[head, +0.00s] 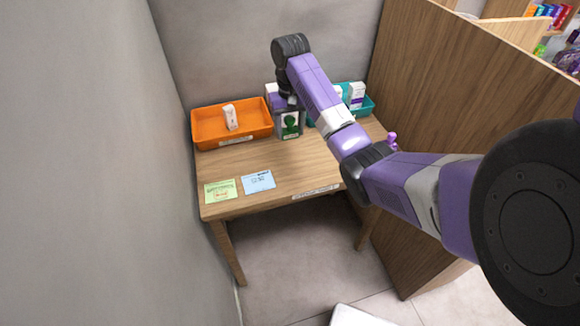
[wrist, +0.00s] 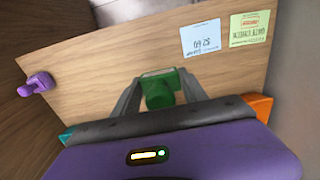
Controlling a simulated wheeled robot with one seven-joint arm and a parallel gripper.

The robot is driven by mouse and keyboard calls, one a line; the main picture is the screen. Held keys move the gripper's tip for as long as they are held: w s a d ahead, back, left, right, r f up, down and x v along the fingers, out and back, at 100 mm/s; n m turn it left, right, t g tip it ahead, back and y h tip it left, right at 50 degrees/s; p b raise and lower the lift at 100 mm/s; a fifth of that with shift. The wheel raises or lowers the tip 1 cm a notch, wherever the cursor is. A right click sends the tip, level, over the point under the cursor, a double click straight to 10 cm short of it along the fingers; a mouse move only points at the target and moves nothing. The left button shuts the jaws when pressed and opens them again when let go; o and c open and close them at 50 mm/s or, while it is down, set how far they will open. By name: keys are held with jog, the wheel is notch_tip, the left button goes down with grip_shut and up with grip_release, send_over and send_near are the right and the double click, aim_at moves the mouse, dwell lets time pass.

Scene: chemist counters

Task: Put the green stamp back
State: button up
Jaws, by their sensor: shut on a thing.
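The green stamp (wrist: 160,92) is between the two grey fingers of my gripper (wrist: 160,90) in the wrist view. My gripper is shut on it. In the head view, the green stamp (head: 290,121) shows low down between the fingers, toward the back of the desk. From these views I cannot tell whether its base touches the desk. A purple stamp (head: 391,139) is at the desk's right side, by the wooden partition; it also shows at the left of the wrist view (wrist: 38,83).
The wooden desk (head: 290,170) has an orange tray (head: 205,130) with a white item at back left. A teal tray (head: 368,106) with white boxes is at back right, partly behind my arm. A green card (head: 220,190) and a blue card (head: 258,181) lie at front left.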

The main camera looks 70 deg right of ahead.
jog(key=b, duration=0.6)
send_over(291, 172)
notch_tip(291, 172, down, 8)
jog(key=shift+w+f+p, duration=0.1)
jog(key=shift+f+p, duration=0.4)
jog(key=shift+f, duration=3.55)
jog(key=shift+f, duration=0.1)
jog(key=o, duration=1)
